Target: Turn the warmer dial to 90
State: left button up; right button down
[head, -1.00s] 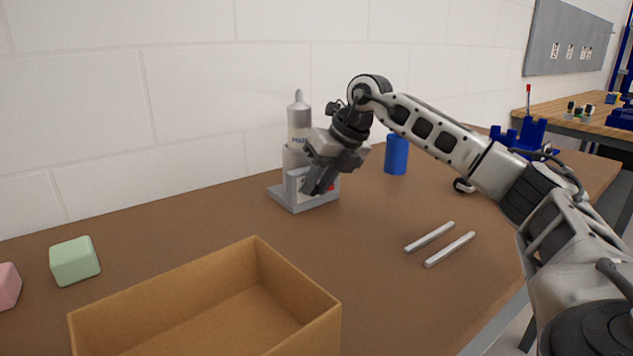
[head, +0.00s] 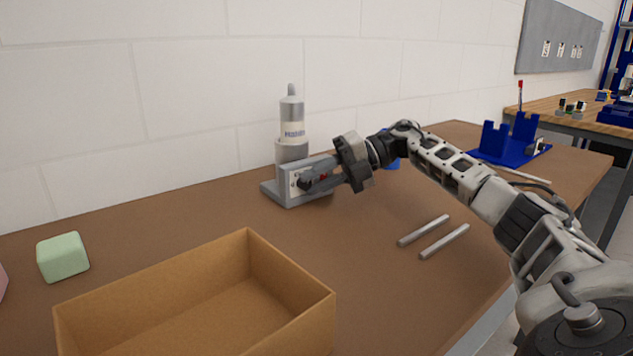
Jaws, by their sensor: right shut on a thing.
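The warmer (head: 285,190) is a grey stand at the back middle of the table, with a silver bottle (head: 292,122) upright in its holder. Its front has a light panel (head: 295,184). My right gripper (head: 308,184) reaches in from the right, with its fingertips at this panel. It is shut on a small dark thing there, which looks like the dial, though the fingers hide most of it. I cannot read the dial's setting. My left gripper does not show.
An open cardboard box (head: 290,290) stands at the front. A green foam block (head: 63,257) lies at the left. Two metal bars (head: 445,238) lie right of the middle. A blue cylinder (head: 391,163) is partly behind my right arm, and a blue rack (head: 508,145) stands at the back right.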

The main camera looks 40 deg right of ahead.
jog(key=shift+d+f+y, duration=0.1)
jog(key=shift+y, duration=0.4)
jog(key=shift+m, duration=0.3)
jog(key=c, duration=1.2)
grip_release()
jog(key=shift+b, duration=0.3)
jog(key=v, duration=1)
jog(key=shift+d+f, duration=0.1)
jog(key=shift+f, duration=0.05)
jog(key=shift+s+d+p, duration=0.3)
jog(key=shift+s+d, duration=0.25)
jog(key=shift+d, duration=0.2)
